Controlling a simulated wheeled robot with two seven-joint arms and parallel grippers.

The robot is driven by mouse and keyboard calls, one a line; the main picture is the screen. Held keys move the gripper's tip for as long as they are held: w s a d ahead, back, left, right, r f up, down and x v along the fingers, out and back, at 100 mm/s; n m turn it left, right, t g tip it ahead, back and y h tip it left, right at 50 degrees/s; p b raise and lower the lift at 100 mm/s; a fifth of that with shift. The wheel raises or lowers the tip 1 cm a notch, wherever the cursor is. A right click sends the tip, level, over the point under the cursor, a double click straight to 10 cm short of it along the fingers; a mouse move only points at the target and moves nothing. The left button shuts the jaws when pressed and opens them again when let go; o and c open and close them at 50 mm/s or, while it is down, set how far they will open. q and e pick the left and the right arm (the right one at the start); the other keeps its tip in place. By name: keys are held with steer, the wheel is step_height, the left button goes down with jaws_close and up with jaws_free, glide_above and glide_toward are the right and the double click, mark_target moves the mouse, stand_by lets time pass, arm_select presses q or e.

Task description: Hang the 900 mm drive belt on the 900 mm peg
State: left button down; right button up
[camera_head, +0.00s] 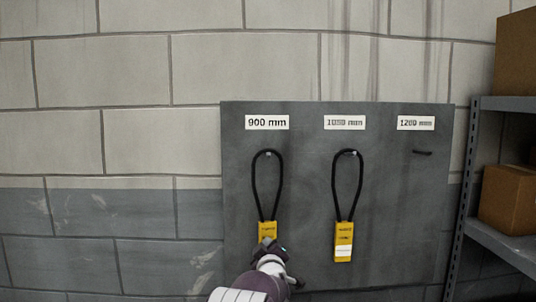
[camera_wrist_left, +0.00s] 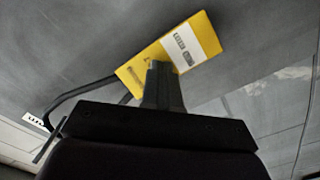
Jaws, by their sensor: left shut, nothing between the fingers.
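A black belt loop (camera_head: 255,185) with a yellow sleeve (camera_head: 268,228) hangs from the peg (camera_head: 268,153) under the "900 mm" label (camera_head: 267,122). My left gripper (camera_head: 268,243) is at the lower end of that sleeve, hiding its bottom. In the left wrist view the shut, empty fingers (camera_wrist_left: 160,82) stand in front of a yellow sleeve (camera_wrist_left: 205,42) with a white printed label, and a black belt (camera_wrist_left: 75,97) runs left from it. I cannot tell whether the fingers touch the sleeve. My right gripper is not in view.
A second belt (camera_head: 334,185) with a yellow sleeve (camera_head: 343,230) hangs on the middle peg of the grey board (camera_head: 300,270). The peg under "1200 mm" (camera_head: 422,153) is bare. A metal shelf (camera_head: 500,240) with cardboard boxes (camera_head: 508,200) stands at the right.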

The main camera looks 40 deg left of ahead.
arm_select(q)
steer(key=shift+b+v, duration=0.55)
steer(key=shift+v, duration=0.3)
stand_by(1.4)
steer(key=b+v, duration=0.3)
steer(key=v, duration=0.6)
steer(key=shift+b, duration=0.35)
stand_by(0.4)
